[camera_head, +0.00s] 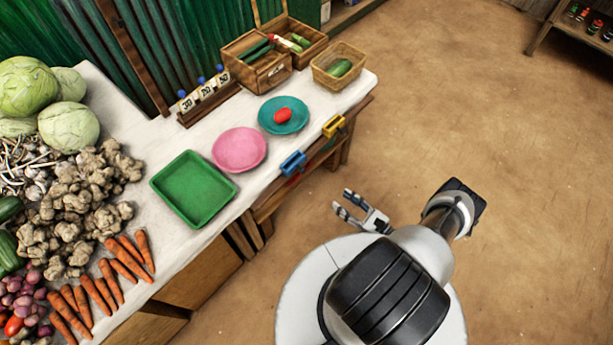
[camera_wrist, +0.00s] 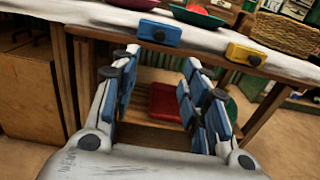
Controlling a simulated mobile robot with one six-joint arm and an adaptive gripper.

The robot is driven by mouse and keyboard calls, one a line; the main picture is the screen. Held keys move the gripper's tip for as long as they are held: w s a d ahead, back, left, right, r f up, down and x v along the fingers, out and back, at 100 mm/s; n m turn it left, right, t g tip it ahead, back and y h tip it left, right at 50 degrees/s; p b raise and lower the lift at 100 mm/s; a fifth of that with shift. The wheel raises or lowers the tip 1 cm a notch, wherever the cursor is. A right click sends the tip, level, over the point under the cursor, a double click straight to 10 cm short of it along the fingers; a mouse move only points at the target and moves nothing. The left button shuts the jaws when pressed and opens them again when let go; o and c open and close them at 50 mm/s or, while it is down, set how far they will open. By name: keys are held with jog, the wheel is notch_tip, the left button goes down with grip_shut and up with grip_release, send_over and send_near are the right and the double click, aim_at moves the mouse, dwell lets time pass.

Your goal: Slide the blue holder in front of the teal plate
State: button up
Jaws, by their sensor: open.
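The blue holder (camera_head: 293,162) sits at the counter's front edge, nearer the pink plate than the yellow holder is. It also shows in the wrist view (camera_wrist: 159,34), just beyond my fingertips. The teal plate (camera_head: 268,124) lies up and left of the yellow holder (camera_head: 333,125), with a red oval item (camera_head: 283,115) on it. The yellow holder is on the same edge, to the right in the wrist view (camera_wrist: 245,54). My gripper (camera_head: 350,206) is open and empty, off the counter's front. In the wrist view my gripper (camera_wrist: 160,64) points toward the blue holder without touching it.
A pink plate (camera_head: 239,149) and green tray (camera_head: 194,188) lie along the counter (camera_head: 220,215). Wooden boxes (camera_head: 258,74) and a wicker basket (camera_head: 338,66) stand at its far end. A red item (camera_wrist: 165,103) is under the counter. Floor around my gripper is clear.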

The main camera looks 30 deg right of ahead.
aim_at(304, 171)
jog(key=x, duration=1.6)
jog(key=shift+w+b, duration=0.4)
jog(key=shift+a, duration=0.1)
jog(key=shift+c, duration=0.4)
grip_shut()
